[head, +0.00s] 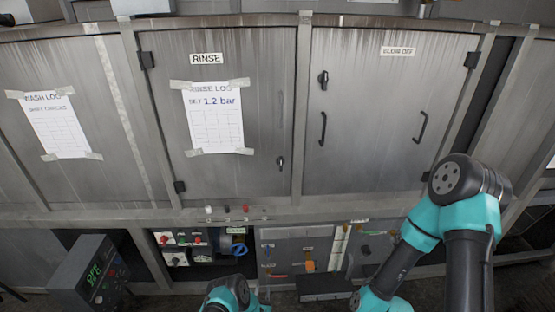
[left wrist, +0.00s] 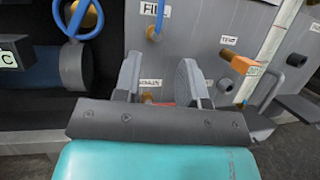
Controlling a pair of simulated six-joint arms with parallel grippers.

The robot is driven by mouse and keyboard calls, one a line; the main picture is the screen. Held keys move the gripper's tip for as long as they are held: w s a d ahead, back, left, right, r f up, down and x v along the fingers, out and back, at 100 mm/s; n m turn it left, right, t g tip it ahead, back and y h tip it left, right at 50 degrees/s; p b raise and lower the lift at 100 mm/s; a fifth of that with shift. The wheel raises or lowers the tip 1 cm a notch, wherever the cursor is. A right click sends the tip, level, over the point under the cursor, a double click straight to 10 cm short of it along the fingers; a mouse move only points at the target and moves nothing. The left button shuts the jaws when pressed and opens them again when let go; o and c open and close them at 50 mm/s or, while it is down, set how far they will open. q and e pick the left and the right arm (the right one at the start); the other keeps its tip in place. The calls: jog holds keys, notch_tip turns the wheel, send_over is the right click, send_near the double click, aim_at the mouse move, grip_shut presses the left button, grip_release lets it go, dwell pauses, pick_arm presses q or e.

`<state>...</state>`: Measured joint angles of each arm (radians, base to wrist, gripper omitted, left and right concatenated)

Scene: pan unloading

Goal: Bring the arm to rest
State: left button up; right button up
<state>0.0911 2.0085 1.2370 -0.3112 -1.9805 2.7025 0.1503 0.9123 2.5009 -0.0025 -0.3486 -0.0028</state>
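My left gripper (left wrist: 160,68) shows in the left wrist view with its two grey fingers apart and nothing held between them. It faces a grey panel with a "FILL" label (left wrist: 155,8). In the head view, my left arm's teal wrist (head: 228,293) is low in the middle, and the fingers are mostly cut off or hidden there. My right arm (head: 468,200) bends down at the right of the head view. Its gripper is outside the frame. No pan can be made out.
A grey machine with a "RINSE" door (head: 250,110) and another door (head: 375,130) fills the back. A blue wheel valve (left wrist: 80,18) and an orange-handled valve (left wrist: 243,65) stick out near my left gripper. A control box (head: 92,272) stands at the lower left.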

pick_arm(q)
jog(key=a+r+m+g+h, duration=0.1)
jog(key=a+r+m+g, duration=0.85)
jog(key=m, duration=0.75)
jog(key=s+a+r+m+g, duration=0.1)
jog(key=s+r+m+g, duration=0.3)
jog(key=s, duration=0.4)
jog(key=s+a+r+m+g, duration=0.2)
jog(key=s+r+m+g, duration=0.2)
jog(key=s, duration=0.5)
jog(key=s+a+r+m+g+h, duration=0.1)
jog(key=s+r+m+g, duration=0.3)
jog(key=s+m, duration=0.3)
jog(key=shift+s+a+r+m, duration=0.15)
jog(key=shift+s+r+m, duration=0.25)
jog(key=shift+s+r, duration=0.4)
